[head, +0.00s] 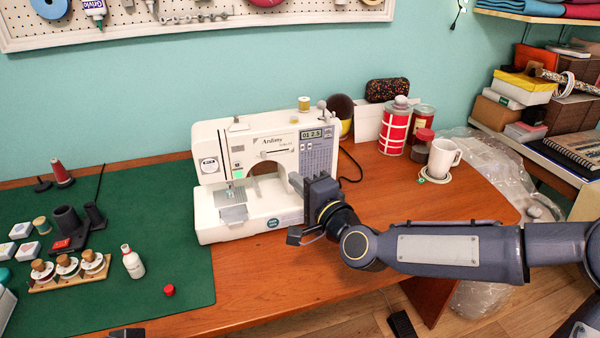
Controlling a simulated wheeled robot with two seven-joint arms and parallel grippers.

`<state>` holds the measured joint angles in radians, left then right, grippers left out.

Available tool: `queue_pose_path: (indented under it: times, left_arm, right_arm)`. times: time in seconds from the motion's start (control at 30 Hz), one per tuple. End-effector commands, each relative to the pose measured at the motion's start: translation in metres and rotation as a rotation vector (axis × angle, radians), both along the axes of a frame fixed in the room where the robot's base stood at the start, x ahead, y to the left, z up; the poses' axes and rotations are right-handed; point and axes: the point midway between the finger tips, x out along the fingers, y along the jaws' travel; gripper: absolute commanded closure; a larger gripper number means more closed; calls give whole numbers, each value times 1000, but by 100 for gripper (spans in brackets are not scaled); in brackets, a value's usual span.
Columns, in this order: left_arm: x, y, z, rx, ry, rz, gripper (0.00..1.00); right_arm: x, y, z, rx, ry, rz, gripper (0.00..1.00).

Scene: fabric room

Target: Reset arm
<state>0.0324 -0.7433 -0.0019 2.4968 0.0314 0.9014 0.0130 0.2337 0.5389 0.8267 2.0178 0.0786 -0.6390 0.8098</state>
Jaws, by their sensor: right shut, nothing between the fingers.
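My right arm comes in from the right edge, across the front of the table. My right gripper (296,183) is shut and empty. It appears in front of the lower right part of the white sewing machine (232,148); whether it touches the machine I cannot tell. A small dark piece at the bottom edge, left of centre, looks like the tip of my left gripper (127,333). Its fingers cannot be made out.
A green mat (150,220) on the left bears a white bottle (132,262), a red cap (169,290) and a wooden spool rack (70,280). A white mug (441,158), a red-and-white canister (395,130) and shelves (560,160) stand right. The table front is mostly bare.

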Motion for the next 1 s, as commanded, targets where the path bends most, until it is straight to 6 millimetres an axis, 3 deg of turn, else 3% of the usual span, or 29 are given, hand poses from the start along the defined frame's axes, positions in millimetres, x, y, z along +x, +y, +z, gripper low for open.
queue_pose_path:
  times: [0.17,0.27,0.4,0.5,0.6,0.8,1.0]
  left_arm:
    - [0,0,0,0,0,0,64]
    - [0,0,0,0,0,0,64]
    - [0,0,0,0,0,0,64]
    - [0,0,0,0,0,0,64]
    - [0,0,0,0,0,0,64]
    - [0,0,0,0,0,0,64]
    - [0,0,0,0,0,0,64]
  right_arm:
    - [-25,-21,-12,-278,-14,47,100]
    - [-54,-56,-28,-542,5,81,100]
    - [-108,-120,-50,-858,90,127,100]
    - [-151,-159,-63,-997,165,166,100]
    - [-190,-186,-74,-1072,228,211,100]
    - [-254,-213,-92,-1127,306,304,100]
    - [-309,-222,-109,-1124,340,407,100]
